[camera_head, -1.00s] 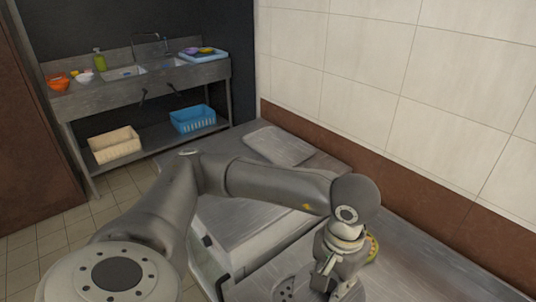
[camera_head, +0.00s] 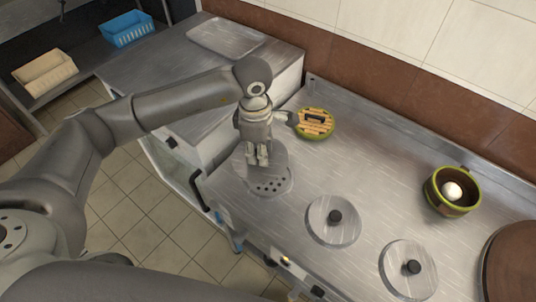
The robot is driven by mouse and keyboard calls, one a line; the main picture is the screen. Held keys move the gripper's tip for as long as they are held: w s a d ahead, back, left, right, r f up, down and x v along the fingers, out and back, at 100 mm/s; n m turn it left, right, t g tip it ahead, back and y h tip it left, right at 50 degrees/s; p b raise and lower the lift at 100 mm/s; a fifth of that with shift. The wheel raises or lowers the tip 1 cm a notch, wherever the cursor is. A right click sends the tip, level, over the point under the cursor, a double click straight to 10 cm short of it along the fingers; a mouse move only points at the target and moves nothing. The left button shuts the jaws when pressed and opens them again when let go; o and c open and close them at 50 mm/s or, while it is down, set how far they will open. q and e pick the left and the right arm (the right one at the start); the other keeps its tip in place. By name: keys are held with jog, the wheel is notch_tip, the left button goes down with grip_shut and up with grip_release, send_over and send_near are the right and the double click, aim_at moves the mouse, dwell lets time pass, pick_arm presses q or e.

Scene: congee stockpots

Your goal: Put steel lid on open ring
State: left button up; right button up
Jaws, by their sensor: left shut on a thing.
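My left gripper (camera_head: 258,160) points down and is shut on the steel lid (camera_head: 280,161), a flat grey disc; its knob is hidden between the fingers. The lid overlaps the far part of the open ring (camera_head: 270,188) in this view. The near part of the ring shows a dark perforated plate. I cannot tell how high the lid is above the ring. Two other steel lids with black knobs lie on the counter, one in the middle (camera_head: 324,230) and one nearer (camera_head: 405,285). My right gripper is not in view.
A slatted round lid with a dark handle (camera_head: 314,123) lies behind the gripper. A green pot (camera_head: 433,196) holding a white round thing stands right. A brown round top (camera_head: 515,270) is at the right edge. The wall (camera_head: 400,80) bounds the back.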

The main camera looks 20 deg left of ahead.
pick_arm(q)
jog(key=shift+w+d+f+n+b, duration=0.2)
jog(key=shift+w+f+n+b, duration=0.5)
jog(key=shift+f+n, duration=1.35)
jog(key=shift+w+d+f+n+b, duration=0.15)
jog(key=shift+w+f+n+b, duration=0.55)
jog(key=shift+f+n, duration=1.35)
jog(key=shift+w+d+f+n+b, duration=0.2)
jog(key=shift+w+f+n+b, duration=0.5)
jog(key=shift+f+n, duration=1.35)
jog(key=shift+s+f, duration=0.1)
jog(key=shift+s, duration=0.1)
jog(key=shift+b, duration=0.3)
jog(key=shift+f+b, duration=0.55)
jog(key=shift+f, duration=0.1)
jog(key=o, duration=0.8)
